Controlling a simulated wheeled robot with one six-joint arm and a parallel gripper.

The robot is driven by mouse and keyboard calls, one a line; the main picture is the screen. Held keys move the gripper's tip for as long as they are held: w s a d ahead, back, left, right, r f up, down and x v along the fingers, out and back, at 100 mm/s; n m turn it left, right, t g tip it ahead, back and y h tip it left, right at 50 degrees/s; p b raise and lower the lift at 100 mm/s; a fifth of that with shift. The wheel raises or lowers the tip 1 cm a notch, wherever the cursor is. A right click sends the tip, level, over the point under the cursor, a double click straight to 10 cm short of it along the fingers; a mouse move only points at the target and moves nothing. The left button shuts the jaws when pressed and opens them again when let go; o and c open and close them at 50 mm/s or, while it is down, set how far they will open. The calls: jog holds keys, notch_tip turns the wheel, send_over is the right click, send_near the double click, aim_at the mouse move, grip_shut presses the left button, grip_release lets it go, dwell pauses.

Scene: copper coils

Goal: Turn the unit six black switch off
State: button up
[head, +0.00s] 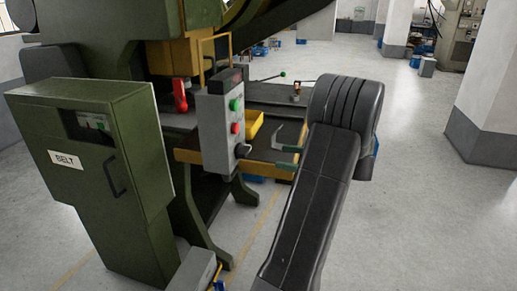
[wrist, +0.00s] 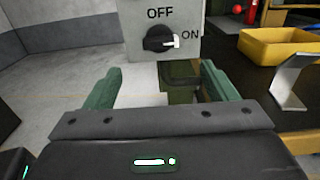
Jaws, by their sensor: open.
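The black rotary switch (wrist: 156,40) is on the lower face of a grey control box (wrist: 137,14), with OFF printed above it and ON to its right. Its white mark points right, at ON. In the head view the switch (head: 242,150) sits at the bottom of the grey box (head: 212,130), below a green and a red button. My gripper (wrist: 161,84) is open and empty, its green fingers apart, in front of and below the switch, not touching it. In the head view my gripper (head: 286,157) is right of the box, partly hidden by my arm. No "unit six" label is readable.
A green cabinet marked BELT (head: 85,185) stands left of the box, and a red handle (head: 180,95) is just behind it. A yellow bin (wrist: 285,47) and a bent grey metal piece (wrist: 290,82) are to the right in the wrist view. Open floor (head: 430,215) lies at right.

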aim_at(248, 151)
jog(key=p+x, duration=0.2)
jog(key=x, duration=1)
jog(key=shift+f, duration=0.1)
jog(key=c, duration=1)
